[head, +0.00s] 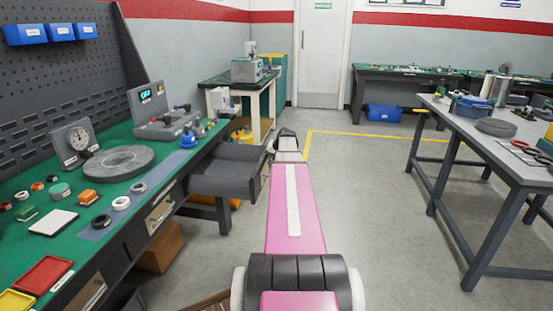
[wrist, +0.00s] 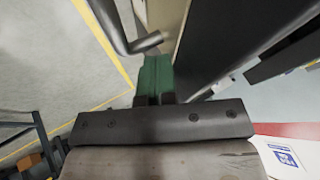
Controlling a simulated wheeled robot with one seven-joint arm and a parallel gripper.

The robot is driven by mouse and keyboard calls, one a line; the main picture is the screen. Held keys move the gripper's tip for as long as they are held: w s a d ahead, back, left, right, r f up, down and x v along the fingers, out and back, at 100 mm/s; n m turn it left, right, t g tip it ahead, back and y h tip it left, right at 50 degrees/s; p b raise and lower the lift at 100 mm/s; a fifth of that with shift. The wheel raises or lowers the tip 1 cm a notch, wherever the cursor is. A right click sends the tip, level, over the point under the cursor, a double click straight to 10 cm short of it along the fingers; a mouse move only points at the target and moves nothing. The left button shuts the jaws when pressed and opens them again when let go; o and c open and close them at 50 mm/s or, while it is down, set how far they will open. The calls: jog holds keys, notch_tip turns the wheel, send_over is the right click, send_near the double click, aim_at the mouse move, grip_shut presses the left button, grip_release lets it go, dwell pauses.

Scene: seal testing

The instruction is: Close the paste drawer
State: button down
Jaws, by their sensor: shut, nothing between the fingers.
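A dark grey drawer (head: 235,172) stands pulled out from the right side of the green-topped workbench (head: 60,165) in the head view. I take it as the paste drawer; no label on it is readable. My gripper (head: 287,134) is at the far end of my pink arm, beside the drawer's outer right end. In the wrist view my gripper (wrist: 157,75) is shut and empty. A grey bent bar (wrist: 120,28), which looks like a drawer handle, is close beyond the fingers. Whether the fingers touch it, I cannot tell.
The bench carries a dial gauge (head: 76,145), a round plate (head: 119,163) and several small parts. Other drawer fronts (head: 160,214) sit under it. A grey table (head: 480,138) stands on the right. The floor (head: 375,220) between is clear, with a yellow line.

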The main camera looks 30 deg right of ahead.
jog(key=w+a, duration=0.5)
jog(key=a, duration=0.1)
jog(key=w+a, duration=0.5)
jog(key=a, duration=0.1)
jog(key=w+a, duration=0.5)
jog(key=a, duration=0.1)
jog(key=shift+w+a, duration=0.1)
jog(key=shift+w, duration=0.15)
